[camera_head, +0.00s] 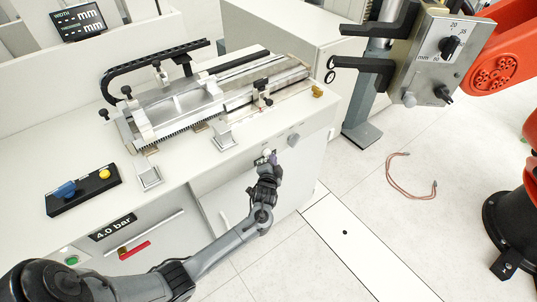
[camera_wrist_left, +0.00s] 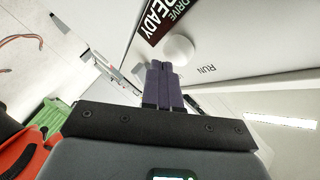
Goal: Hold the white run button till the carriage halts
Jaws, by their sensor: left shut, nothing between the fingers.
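The white run button (camera_wrist_left: 178,49) shows in the left wrist view as a round cap on the pale front panel, beside the RUN lettering. My left gripper (camera_wrist_left: 160,66) is shut and empty, its purple-grey fingertips close to the button's edge. I cannot tell whether they touch it. In the head view my left gripper (camera_head: 271,158) is at the bench front, where its fingers partly hide the button area. The carriage (camera_head: 188,101) appears to be the silver block on the long bench-top rail. My right gripper is not in view.
A dark sign reading DRIVE READY (camera_wrist_left: 167,17) sits beside the button. A grey round knob (camera_head: 293,139) is to the right on the bench front. A dial box (camera_head: 436,55) with black arms stands at right, near a red robot arm (camera_head: 495,72). A cable (camera_head: 411,187) lies on the floor.

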